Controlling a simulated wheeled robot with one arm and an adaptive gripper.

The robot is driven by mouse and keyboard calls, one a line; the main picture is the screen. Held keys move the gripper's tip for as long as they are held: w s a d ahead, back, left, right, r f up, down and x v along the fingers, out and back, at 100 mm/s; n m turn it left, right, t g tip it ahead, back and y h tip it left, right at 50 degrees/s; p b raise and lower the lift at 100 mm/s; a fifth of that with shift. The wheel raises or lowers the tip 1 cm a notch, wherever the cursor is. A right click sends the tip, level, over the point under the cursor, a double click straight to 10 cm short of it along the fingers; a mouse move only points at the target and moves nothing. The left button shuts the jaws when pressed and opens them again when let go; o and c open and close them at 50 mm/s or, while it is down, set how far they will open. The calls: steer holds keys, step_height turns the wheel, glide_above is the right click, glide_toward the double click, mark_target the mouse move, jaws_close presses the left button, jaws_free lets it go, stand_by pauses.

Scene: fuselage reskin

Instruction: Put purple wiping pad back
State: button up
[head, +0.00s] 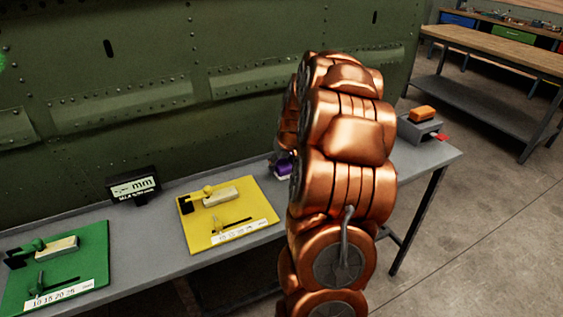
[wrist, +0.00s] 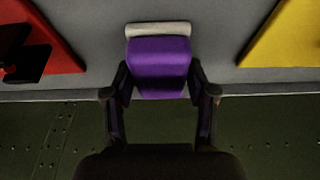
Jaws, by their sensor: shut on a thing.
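The purple wiping pad (wrist: 158,68) is a purple block with a pale layer along its far side in the wrist view. My gripper (wrist: 160,84) is shut on it, one finger on each side. In the head view a small part of the purple pad (head: 283,167) shows at the left edge of my copper arm, near the back of the bench. The arm hides most of the pad and my gripper there. I cannot tell whether the pad touches the bench.
A yellow board (head: 250,219) and a green board (head: 80,262) with fixtures lie on the grey bench (head: 150,240). A display (head: 133,187) stands behind them. A red board (wrist: 45,45) shows in the wrist view. An orange block (head: 422,113) sits on a grey holder (head: 417,130). The green riveted panel (head: 200,50) rises behind.

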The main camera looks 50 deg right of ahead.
steer(key=shift+f, duration=0.2)
steer(key=o, duration=1.2)
steer(key=shift+r, duration=0.1)
steer(key=b+v, duration=0.2)
steer(key=v, duration=1)
steer(key=s+a+f+n+g+y, duration=0.1)
steer(key=s+a, duration=0.2)
steer(key=a, duration=0.9)
steer(key=s+a+f+n+g+y, duration=0.1)
steer(key=s+a, duration=0.2)
steer(key=a, duration=0.9)
steer(key=s+a+f+g, duration=0.1)
steer(key=s+a, duration=0.3)
steer(key=s, duration=0.2)
steer(key=s+a+f+n+g, duration=0.1)
steer(key=s+a, duration=0.3)
steer(key=s, duration=0.3)
steer(key=s+a+f+g, duration=0.2)
steer(key=s+a, duration=0.2)
steer(key=s, duration=0.2)
steer(key=shift+s+n+h, duration=0.3)
steer(key=shift+s+n, duration=0.05)
steer(key=shift+n, duration=0.05)
